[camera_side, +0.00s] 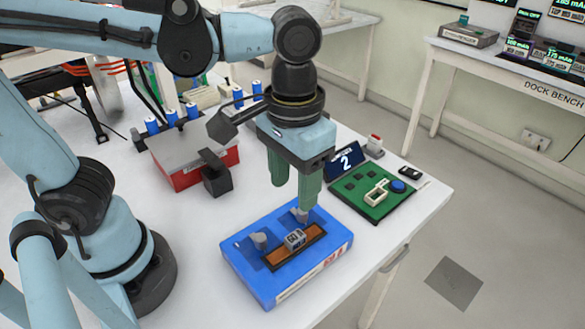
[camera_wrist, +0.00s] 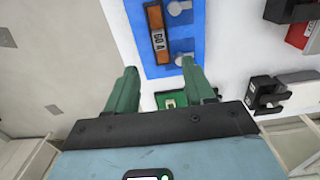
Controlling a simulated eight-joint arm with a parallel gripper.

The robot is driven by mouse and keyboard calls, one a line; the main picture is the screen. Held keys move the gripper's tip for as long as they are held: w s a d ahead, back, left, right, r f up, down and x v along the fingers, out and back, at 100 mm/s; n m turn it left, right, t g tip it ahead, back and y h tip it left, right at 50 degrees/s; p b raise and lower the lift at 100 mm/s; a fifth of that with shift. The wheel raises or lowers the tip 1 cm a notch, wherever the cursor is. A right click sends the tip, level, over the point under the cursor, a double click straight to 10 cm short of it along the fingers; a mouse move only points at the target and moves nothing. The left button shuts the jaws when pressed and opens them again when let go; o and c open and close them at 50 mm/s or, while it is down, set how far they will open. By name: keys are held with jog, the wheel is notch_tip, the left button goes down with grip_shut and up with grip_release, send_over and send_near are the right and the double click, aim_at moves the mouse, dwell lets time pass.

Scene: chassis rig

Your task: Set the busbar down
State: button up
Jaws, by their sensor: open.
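The orange-brown busbar (camera_side: 312,236) lies along a dark recess in the blue block (camera_side: 272,292), with a grey block marked 60 A (camera_side: 295,240) at its middle. In the wrist view, the busbar (camera_wrist: 158,50) shows at the top, ahead of the fingertips. My gripper (camera_side: 293,200) is open, with nothing visible between its green fingers. It hangs over the far side of the blue block, apart from the busbar. One finger overlaps a grey knob (camera_side: 300,215) in the side view; contact cannot be told. The fingers also show in the wrist view (camera_wrist: 161,82).
A second grey knob (camera_side: 259,241) stands on the blue block. A green board (camera_side: 372,208) with a "2" sign (camera_side: 345,162) lies to the right. A red and grey box (camera_side: 185,160) with a black clamp (camera_side: 215,177) stands left. Bare white table surrounds the block.

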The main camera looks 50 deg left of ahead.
aim_at(295, 236)
jog(key=shift+w+d+f, duration=0.1)
jog(key=shift+f, duration=5.75)
jog(key=shift+c, duration=0.4)
grip_shut()
